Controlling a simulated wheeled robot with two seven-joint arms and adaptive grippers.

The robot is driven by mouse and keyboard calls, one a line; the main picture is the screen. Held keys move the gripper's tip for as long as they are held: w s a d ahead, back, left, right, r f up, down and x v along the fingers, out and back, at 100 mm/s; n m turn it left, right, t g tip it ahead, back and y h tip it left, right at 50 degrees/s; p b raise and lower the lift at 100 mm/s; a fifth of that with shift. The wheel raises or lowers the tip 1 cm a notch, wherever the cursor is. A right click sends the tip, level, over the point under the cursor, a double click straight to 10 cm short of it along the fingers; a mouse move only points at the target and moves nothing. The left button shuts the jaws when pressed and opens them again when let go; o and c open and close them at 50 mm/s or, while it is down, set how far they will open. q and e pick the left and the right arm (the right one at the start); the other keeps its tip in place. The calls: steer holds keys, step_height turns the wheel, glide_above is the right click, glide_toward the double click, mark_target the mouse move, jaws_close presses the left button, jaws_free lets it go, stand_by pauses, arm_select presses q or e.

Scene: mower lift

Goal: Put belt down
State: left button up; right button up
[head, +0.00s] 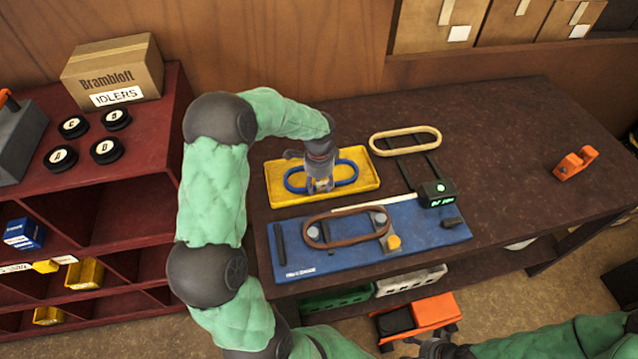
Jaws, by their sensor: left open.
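A blue belt (345,180) lies in a yellow tray (372,186) on the dark table. My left gripper (319,187) is open over the middle of the blue belt and hides part of it; I cannot tell whether they touch. A brown belt (347,239) is on a blue board (430,237), at two grey pulleys. Whether it is fully seated on them is unclear. A cream belt (405,131) lies at the back of the table. My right gripper (437,347) is low at the bottom edge, away from the table top, its jaws unclear.
A small device with a green display (437,192) stands at the board's back right corner. An orange tool (574,163) lies on the right; the table between is clear. A red shelf (130,165) with black idlers and an IDLERS box (113,70) stands left.

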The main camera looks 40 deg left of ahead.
arm_select(q)
step_height(320, 180, up, 12)
steer(key=p, duration=0.3)
steer(key=shift+s+d, duration=0.1)
stand_by(0.7)
